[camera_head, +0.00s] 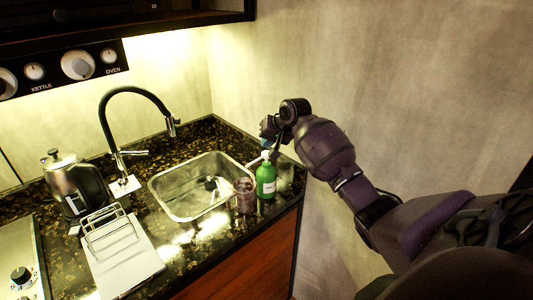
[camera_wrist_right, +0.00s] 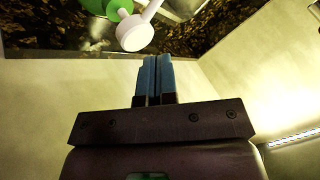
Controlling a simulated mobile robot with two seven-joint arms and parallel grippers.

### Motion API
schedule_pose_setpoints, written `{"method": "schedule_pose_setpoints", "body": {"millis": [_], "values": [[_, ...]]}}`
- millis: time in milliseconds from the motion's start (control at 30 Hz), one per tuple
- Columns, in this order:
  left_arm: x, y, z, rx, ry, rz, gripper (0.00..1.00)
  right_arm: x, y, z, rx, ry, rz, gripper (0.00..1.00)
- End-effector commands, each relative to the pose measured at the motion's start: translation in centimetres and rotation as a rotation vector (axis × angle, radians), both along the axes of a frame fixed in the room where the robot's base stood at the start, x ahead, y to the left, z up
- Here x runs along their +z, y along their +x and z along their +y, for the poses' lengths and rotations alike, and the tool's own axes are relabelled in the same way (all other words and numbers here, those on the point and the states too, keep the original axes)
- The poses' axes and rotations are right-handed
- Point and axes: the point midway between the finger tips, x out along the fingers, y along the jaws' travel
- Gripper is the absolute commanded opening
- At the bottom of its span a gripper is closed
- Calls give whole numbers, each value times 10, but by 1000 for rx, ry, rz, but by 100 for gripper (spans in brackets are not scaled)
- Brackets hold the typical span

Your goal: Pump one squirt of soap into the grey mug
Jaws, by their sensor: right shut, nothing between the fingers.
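The green soap bottle (camera_head: 266,181) with a white pump head (camera_head: 264,156) stands upright on the counter, right of the sink. The mug (camera_head: 245,196), grey-brown in this light, stands just left of the bottle, its rim near the spout. My right gripper (camera_head: 267,144) is just above and behind the pump head. In the right wrist view its blue fingers (camera_wrist_right: 155,75) are together and empty, with the white pump head (camera_wrist_right: 135,35) just beyond their tips. Whether they touch it I cannot tell. The mug's inside is not clear. My left gripper is out of view.
A steel sink (camera_head: 167,190) with a black tap (camera_head: 142,92) lies left of the mug. A kettle (camera_head: 77,185) and a white rack (camera_head: 122,255) stand farther left. The wall is close behind and right of the bottle.

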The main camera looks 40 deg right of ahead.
Motion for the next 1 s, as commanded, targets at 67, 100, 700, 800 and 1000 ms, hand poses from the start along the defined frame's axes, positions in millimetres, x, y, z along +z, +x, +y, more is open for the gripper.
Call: {"method": "schedule_pose_setpoints", "body": {"millis": [67,100,700,800,1000], "values": [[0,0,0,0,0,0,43,0,0,0,0,0,0,0],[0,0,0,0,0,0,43,0,0,0,0,0,0,0],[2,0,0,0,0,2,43,-8,0,0,0,0,0,0],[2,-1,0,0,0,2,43,-8,0,0,0,0,0,0],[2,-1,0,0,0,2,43,-9,0,0,0,0,0,0]]}}
